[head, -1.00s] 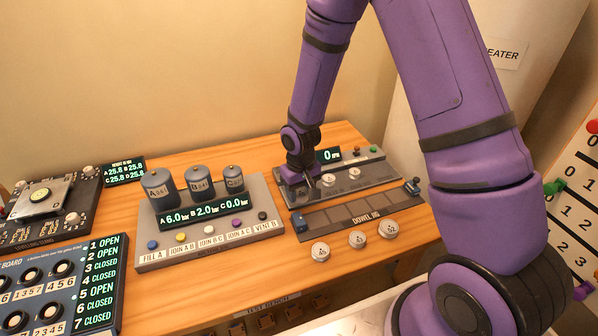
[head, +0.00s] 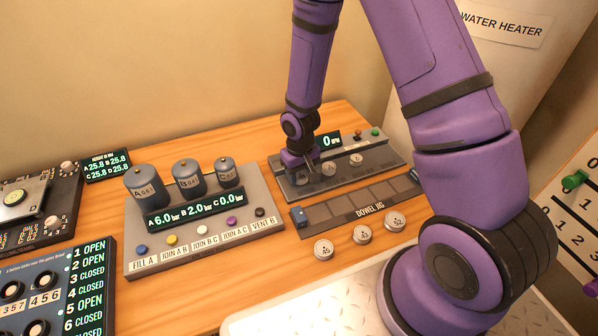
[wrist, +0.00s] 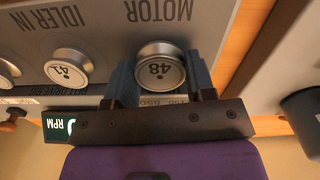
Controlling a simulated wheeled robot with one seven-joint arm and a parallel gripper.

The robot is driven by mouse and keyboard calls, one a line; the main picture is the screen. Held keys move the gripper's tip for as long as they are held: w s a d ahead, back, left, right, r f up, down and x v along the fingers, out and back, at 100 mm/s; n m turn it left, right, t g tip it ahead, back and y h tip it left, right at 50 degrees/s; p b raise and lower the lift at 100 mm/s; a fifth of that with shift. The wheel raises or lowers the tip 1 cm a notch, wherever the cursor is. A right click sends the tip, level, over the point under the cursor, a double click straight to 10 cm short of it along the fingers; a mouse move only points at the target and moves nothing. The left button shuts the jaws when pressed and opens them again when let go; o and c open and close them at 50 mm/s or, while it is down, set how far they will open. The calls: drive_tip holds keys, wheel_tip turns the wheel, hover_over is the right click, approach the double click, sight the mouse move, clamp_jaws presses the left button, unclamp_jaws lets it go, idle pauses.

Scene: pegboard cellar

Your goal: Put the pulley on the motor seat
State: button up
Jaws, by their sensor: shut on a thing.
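The pulley (wrist: 160,70) is a silvery round disc marked 48. It is between the two fingers of my gripper (wrist: 161,82), which is shut on it. The pulley is right beside the printed word MOTOR (wrist: 158,10) on the grey panel, over the motor seat. The seat itself is hidden, and I cannot tell if the pulley touches it. In the head view my gripper (head: 308,165) is low at the left end of the pulley panel (head: 375,168), and hides the held pulley there.
Beside it a pulley marked 41 (wrist: 68,68) sits at IDLER IN. An RPM display (head: 328,141) stands behind the panel. The dowel jig (head: 345,211) lies in front, with three loose discs (head: 362,234) before it. The tank board (head: 262,203) is to the left.

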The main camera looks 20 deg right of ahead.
drive_tip(key=shift+f, duration=0.15)
drive_tip(key=o, duration=0.9)
wheel_tip(320, 180, up, 13)
wheel_tip(320, 180, up, 10)
drive_tip(key=t, duration=0.1)
hover_over(300, 174)
drive_tip(key=s+d, duration=0.2)
drive_tip(key=d, duration=0.1)
drive_tip(key=s+d+r+t, duration=0.1)
drive_tip(key=s+r, duration=0.5)
drive_tip(key=s, duration=0.1)
drive_tip(key=s+d+r+m+t, duration=0.1)
drive_tip(key=s+r, duration=0.6)
drive_tip(key=s+d+r+t, duration=0.1)
drive_tip(key=s+r+t, duration=0.1)
drive_tip(key=s+r, duration=0.4)
drive_tip(key=shift+s+d+r+m, duration=0.35)
drive_tip(key=shift+s+d+m, duration=0.05)
drive_tip(key=shift+s, duration=0.2)
